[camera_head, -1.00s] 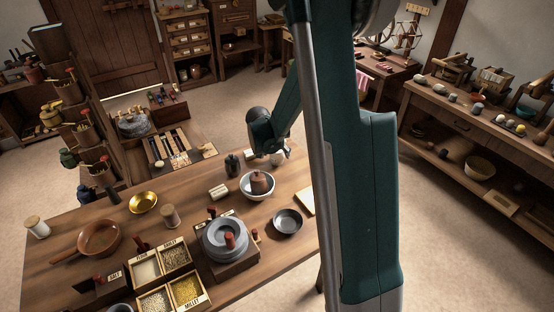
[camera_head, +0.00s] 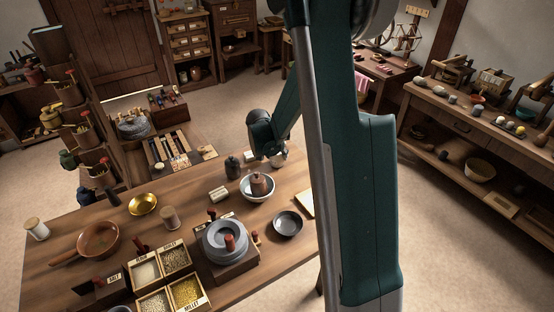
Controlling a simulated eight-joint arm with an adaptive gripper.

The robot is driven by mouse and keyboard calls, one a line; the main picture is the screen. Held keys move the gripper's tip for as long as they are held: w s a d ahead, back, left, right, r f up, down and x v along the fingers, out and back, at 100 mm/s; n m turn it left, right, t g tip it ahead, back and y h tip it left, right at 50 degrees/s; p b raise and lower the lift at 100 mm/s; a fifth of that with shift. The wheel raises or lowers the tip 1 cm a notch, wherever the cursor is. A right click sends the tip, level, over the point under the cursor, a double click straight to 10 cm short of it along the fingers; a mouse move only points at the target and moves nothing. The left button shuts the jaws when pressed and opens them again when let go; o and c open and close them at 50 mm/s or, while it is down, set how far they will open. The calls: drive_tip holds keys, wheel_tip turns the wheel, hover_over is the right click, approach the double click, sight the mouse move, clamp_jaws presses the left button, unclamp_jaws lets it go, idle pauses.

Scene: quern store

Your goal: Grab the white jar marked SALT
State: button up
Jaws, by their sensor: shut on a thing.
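My gripper (camera_head: 273,155) is at the far edge of the wooden table (camera_head: 190,195), left of my large green arm link. It is partly hidden by my own wrist. It is shut on a pale object (camera_head: 279,161), of which only a little shows; I cannot read any mark on it. A white jar with a wooden lid (camera_head: 37,231) stands at the table's left end, far from my gripper; no lettering on it can be read.
Near my gripper are a dark jar (camera_head: 233,166), a white bowl (camera_head: 250,193) holding a brown lidded pot, and a dark dish (camera_head: 288,224). A quern (camera_head: 226,241), compartment boxes (camera_head: 158,292) and a brown pan (camera_head: 98,239) crowd the front. My arm hides the table's right side.

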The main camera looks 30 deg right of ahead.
drive_tip(key=shift+r+p, duration=1.35)
drive_tip(key=shift+r, duration=3.7)
